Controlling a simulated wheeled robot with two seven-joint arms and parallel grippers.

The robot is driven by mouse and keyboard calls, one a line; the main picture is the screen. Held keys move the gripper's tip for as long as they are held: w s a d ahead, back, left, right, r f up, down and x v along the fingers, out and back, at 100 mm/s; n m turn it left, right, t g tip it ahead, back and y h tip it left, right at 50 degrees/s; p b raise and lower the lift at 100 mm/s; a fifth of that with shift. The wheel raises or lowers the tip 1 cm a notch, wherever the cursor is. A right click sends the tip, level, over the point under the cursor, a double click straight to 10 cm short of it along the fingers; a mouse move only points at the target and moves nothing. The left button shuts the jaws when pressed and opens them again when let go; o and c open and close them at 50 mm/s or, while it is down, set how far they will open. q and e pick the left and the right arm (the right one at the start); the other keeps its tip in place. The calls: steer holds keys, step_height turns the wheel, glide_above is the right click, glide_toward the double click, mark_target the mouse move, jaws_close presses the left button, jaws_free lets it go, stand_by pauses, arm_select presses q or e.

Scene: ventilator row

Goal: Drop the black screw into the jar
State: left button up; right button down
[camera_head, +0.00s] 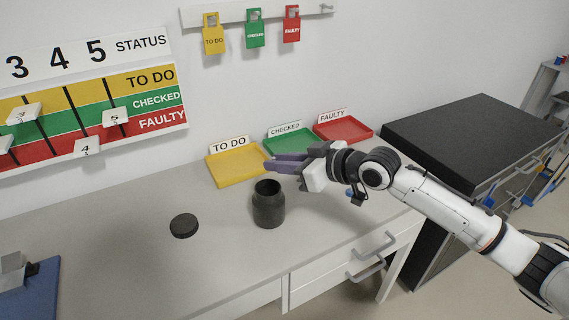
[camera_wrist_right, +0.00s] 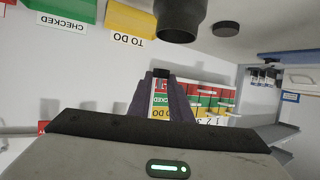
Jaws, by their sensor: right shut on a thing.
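The jar (camera_head: 269,207) is dark grey, open at the top and upright on the bench. It also shows at the top of the right wrist view (camera_wrist_right: 180,22). My right gripper (camera_head: 272,164) comes in from the right, its purple fingers just above and behind the jar's mouth. In the right wrist view the fingers (camera_wrist_right: 161,80) are shut on a small black piece, the black screw (camera_wrist_right: 161,73), at their tips. The screw cannot be made out in the head view. My left gripper is not in view.
A round black lid (camera_head: 184,226) lies left of the jar. Yellow (camera_head: 237,178), green (camera_head: 268,146) and red (camera_head: 357,126) trays stand along the wall behind. A blue board (camera_head: 30,296) is at the lower left.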

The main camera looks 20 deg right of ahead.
mark_target(281, 195)
steer(key=shift+f, duration=0.6)
step_height(281, 195, down, 4)
steer(key=b, duration=0.4)
steer(key=shift+f, duration=0.25)
steer(key=shift+r, duration=0.1)
steer(key=c, duration=1.5)
jaws_free()
steer(key=shift+c, duration=0.2)
steer(key=shift+s+d, duration=0.1)
steer(key=b+v, duration=0.1)
steer(key=v, duration=0.9)
